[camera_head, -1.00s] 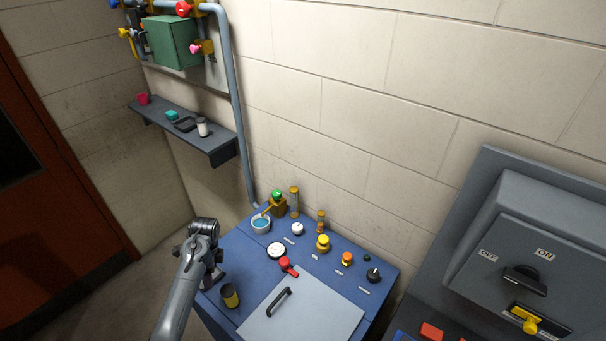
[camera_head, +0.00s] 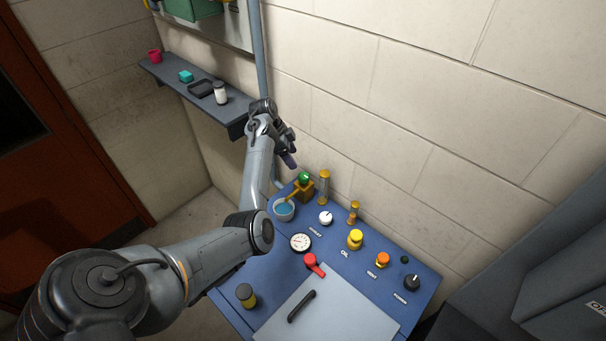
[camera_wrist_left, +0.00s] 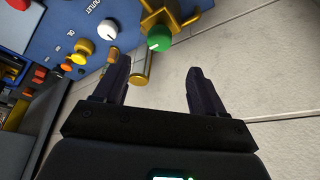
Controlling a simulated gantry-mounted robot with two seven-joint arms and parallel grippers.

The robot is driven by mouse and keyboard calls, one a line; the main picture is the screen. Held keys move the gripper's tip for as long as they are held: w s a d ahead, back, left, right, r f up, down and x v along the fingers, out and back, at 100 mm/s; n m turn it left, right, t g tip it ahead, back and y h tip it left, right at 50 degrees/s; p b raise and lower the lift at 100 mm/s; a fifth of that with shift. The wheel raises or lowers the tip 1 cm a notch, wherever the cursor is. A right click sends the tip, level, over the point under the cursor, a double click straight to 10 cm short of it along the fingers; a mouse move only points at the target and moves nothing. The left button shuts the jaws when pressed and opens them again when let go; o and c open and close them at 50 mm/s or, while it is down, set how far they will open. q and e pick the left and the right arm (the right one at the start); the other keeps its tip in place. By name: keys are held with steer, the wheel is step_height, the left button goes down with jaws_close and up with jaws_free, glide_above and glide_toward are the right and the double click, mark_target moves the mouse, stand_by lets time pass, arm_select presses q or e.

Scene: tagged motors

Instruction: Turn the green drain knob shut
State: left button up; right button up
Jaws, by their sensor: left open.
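The green drain knob (camera_head: 304,177) sits on a brass valve at the back left corner of the blue panel (camera_head: 343,259). In the left wrist view the green knob (camera_wrist_left: 159,38) has a white mark and shows beyond the fingertips, between their lines. My left gripper (camera_head: 290,163) is open and empty, just above and behind-left of the knob, apart from it. Its two dark fingers (camera_wrist_left: 158,75) are spread in the wrist view. The brass spout leads from the valve to a cup of blue liquid (camera_head: 284,209). My right gripper is in neither view.
Brass cylinders (camera_head: 324,187) stand right beside the valve. A white knob (camera_head: 326,217), a gauge (camera_head: 300,242), a red lever (camera_head: 313,263) and a yellow knob (camera_head: 355,239) sit nearby. The shelf (camera_head: 190,92) on the wall holds small items. The wall is close behind.

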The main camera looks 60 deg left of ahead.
mark_target(303, 175)
arm_select(q)
steer(key=x, duration=1)
steer(key=shift+f+p, duration=0.15)
steer(key=shift+p, duration=0.2)
